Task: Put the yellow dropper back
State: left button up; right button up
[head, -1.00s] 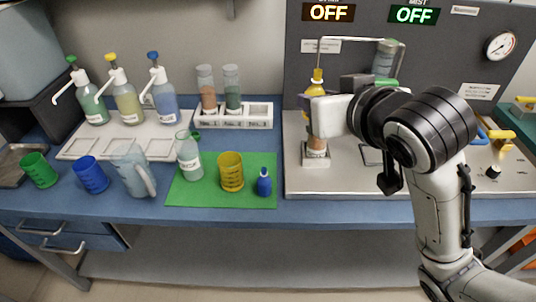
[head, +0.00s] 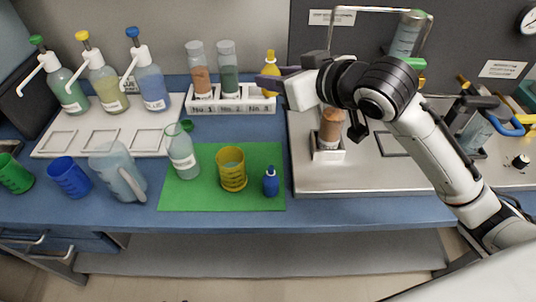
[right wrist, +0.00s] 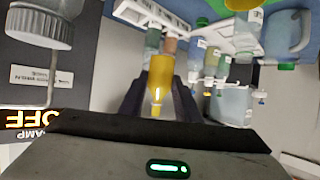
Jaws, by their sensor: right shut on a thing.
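The yellow dropper (head: 270,59) is held upright in my right gripper (head: 268,82). The right wrist view shows the yellow dropper (right wrist: 160,85) between the dark fingers. A blue dropper (head: 271,182) stands on the green mat (head: 205,195), right of a yellow beaker (head: 231,170). My left gripper is not in view.
The rack holds a brown vial (head: 199,75) and a green vial (head: 229,75); its right part looks empty. An open vial with brown powder (head: 331,125) stands in a holder on the metal station (head: 370,180). Pump bottles stand at the left; a clear bottle (head: 181,155) is on the mat.

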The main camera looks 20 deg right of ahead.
jog(key=shift+w+f+n+y, duration=0.15)
jog(key=shift+w+f, duration=0.05)
jog(key=shift+f, duration=0.35)
jog(key=shift+w+f+n+y, duration=0.15)
jog(key=shift+w+f, duration=0.05)
jog(key=shift+f, duration=0.35)
notch_tip(320, 180, down, 13)
jog(key=shift+a+f+b, duration=0.1)
jog(key=shift+b, duration=0.7)
jog(key=shift+w+f, duration=0.1)
jog(key=shift+f, duration=2.4)
jog(key=shift+f+b, duration=0.15)
jog(key=shift+b, duration=0.15)
jog(key=o, duration=1)
jog(key=shift+o, duration=0.2)
jog(key=shift+r, duration=0.2)
jog(key=v, duration=1.2)
jog(key=shift+w, duration=0.1)
